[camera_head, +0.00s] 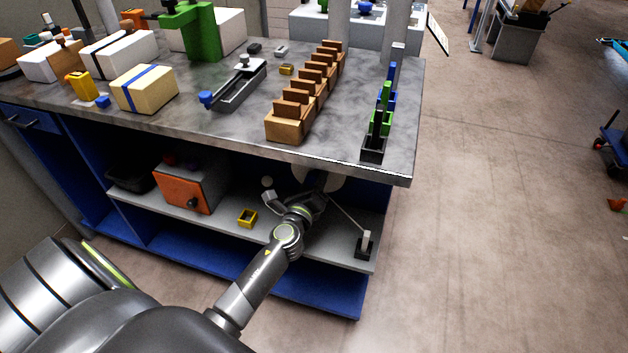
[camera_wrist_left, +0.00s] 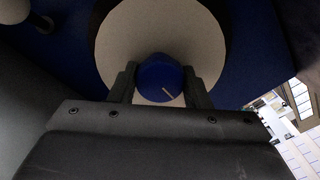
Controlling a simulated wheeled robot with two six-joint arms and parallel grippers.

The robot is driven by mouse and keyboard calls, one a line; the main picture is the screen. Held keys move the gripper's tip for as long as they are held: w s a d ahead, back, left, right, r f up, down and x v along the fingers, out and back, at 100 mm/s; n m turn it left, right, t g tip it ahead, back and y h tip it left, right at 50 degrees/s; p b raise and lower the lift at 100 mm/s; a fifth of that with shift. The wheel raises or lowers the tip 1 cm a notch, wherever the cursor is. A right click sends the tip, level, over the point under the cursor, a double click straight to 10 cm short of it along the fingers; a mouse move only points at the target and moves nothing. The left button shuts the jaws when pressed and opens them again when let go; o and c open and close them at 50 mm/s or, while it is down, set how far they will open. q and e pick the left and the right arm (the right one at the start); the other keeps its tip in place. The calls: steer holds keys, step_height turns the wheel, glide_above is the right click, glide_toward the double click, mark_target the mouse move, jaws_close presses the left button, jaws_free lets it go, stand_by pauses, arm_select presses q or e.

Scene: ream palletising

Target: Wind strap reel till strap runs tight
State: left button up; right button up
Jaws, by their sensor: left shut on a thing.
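The strap reel is a pale disc (camera_wrist_left: 112,42) with a round blue knob (camera_wrist_left: 158,72) at its middle. The knob has a white line mark, slanted down to the right. In the left wrist view my left gripper (camera_wrist_left: 160,88) has one finger on each side of the knob and is shut on it. In the head view the left gripper (camera_head: 312,190) reaches under the tabletop, and the reel (camera_head: 333,178) is mostly hidden. A thin pale strap (camera_head: 347,215) runs down right in a nearly straight line to a small dark block (camera_head: 363,248) with a pale upright piece. My right gripper is not in view.
The grey tabletop (camera_head: 225,125) overhangs the arm. On the shelf (camera_head: 225,222) below stand an orange-fronted box (camera_head: 184,192), a black tray (camera_head: 128,179) and a small yellow box (camera_head: 247,218). Open floor (camera_head: 490,230) lies to the right.

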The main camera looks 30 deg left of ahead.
arm_select(q)
steer(key=shift+f, duration=0.15)
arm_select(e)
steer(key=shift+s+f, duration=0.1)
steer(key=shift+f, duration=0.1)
arm_select(q)
steer(key=o, duration=1.4)
steer(key=b+v, duration=0.1)
steer(key=v, duration=1.6)
steer(key=shift+s, duration=0.2)
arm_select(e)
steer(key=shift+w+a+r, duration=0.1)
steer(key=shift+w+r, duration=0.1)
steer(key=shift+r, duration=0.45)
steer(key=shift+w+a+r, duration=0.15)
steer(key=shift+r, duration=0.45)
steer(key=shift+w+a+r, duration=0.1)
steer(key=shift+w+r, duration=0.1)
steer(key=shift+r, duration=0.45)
